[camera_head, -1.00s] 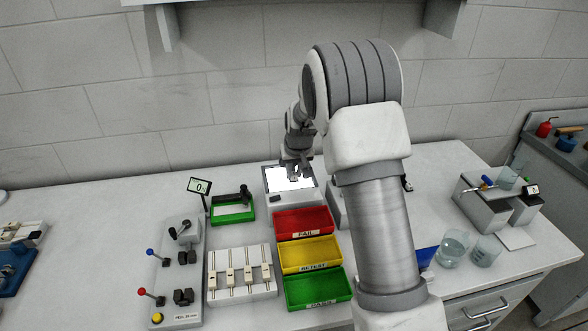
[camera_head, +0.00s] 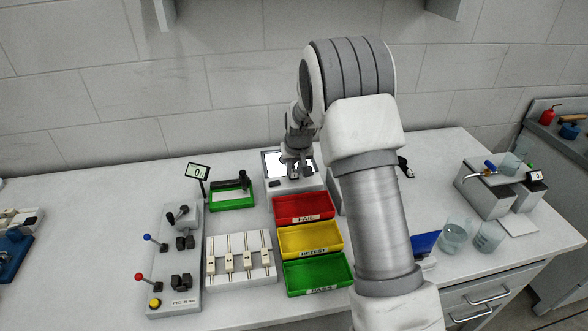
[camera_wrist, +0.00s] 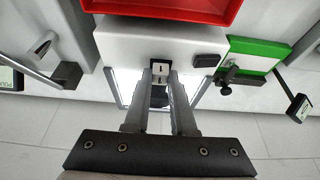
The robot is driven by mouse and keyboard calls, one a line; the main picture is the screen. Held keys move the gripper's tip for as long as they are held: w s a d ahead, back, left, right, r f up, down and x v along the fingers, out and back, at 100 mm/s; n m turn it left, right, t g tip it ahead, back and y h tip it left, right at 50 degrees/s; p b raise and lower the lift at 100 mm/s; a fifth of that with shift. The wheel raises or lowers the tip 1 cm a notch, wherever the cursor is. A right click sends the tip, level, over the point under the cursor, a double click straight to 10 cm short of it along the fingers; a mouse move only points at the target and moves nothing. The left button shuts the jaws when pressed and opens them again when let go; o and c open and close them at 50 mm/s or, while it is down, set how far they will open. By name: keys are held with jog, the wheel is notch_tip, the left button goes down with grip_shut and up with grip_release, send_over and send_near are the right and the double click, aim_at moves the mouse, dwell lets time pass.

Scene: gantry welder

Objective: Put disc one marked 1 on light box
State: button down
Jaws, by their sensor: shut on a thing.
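The light box (camera_head: 268,162) stands at the back of the bench, with a bright panel partly hidden behind my gripper. In the wrist view, its pale body (camera_wrist: 128,45) has a black switch, and the lit panel shows either side of my fingers. My gripper (camera_head: 295,174) is above the front part of the light box.
A red FAIL tray (camera_head: 302,206), yellow RETEST tray (camera_head: 310,240) and green PASS tray (camera_head: 317,276) stand in front of the light box. A green-framed stand (camera_head: 232,200) is left of it. Beakers (camera_head: 455,236) stand at the right.

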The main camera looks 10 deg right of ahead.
jog(key=shift+f+b, duration=0.45)
jog(key=shift+f, duration=0.15)
jog(key=c, duration=0.7)
grip_release()
jog(key=shift+r, duration=0.2)
